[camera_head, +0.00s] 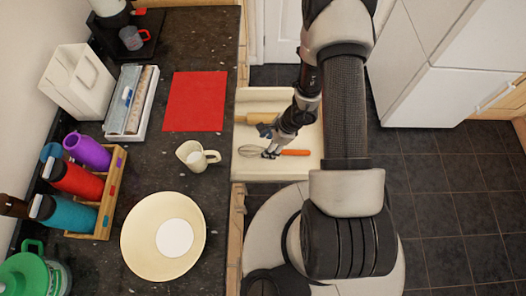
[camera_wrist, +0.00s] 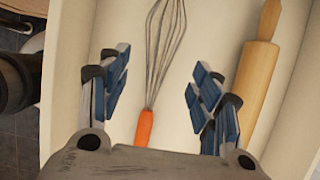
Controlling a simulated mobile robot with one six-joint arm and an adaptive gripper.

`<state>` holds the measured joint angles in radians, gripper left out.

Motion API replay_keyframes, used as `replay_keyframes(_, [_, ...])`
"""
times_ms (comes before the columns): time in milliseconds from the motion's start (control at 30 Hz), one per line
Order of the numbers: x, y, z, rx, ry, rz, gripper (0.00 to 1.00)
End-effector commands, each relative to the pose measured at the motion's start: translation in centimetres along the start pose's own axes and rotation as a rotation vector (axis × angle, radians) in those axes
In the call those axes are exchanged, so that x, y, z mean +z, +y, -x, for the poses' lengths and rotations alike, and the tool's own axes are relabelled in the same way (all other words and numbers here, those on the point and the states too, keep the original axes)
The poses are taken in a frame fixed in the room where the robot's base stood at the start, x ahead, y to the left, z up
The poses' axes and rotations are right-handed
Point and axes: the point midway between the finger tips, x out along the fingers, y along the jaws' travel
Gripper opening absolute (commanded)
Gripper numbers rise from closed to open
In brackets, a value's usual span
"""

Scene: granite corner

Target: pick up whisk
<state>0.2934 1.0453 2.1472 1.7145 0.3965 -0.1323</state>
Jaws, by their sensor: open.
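The whisk, with grey wires and an orange handle (camera_head: 295,152), lies in an open white drawer (camera_head: 245,177). In the wrist view its wires (camera_wrist: 165,45) point to the top and its orange handle (camera_wrist: 144,127) runs down behind my gripper's body, which hides the handle's end. My gripper (camera_head: 269,154) is above the drawer over the whisk. In the wrist view my gripper (camera_wrist: 157,90) is open, with one blue-padded finger on each side of the whisk. The fingers do not appear to touch it.
A wooden rolling pin (camera_wrist: 257,72) lies in the drawer right of the whisk, close to the right finger. The dark counter left of the drawer holds a cream jug (camera_head: 197,156), a large bowl (camera_head: 136,237), a red mat (camera_head: 195,101) and a bottle rack (camera_head: 108,205).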

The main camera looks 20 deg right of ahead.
Motion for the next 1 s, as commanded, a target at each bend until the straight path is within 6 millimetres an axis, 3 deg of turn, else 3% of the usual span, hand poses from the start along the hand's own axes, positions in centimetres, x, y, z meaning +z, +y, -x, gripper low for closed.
replay_keyframes(100, [-0.4, 0.3, -2.2, 0.003, 0.0, 0.0, 0.58])
replay_keyframes(233, [-0.3, 0.2, -3.3, 0.002, 0.0, 0.001, 0.58])
replay_keyframes(1000, [-0.4, 0.2, -3.7, 0.001, 0.0, 0.001, 0.58])
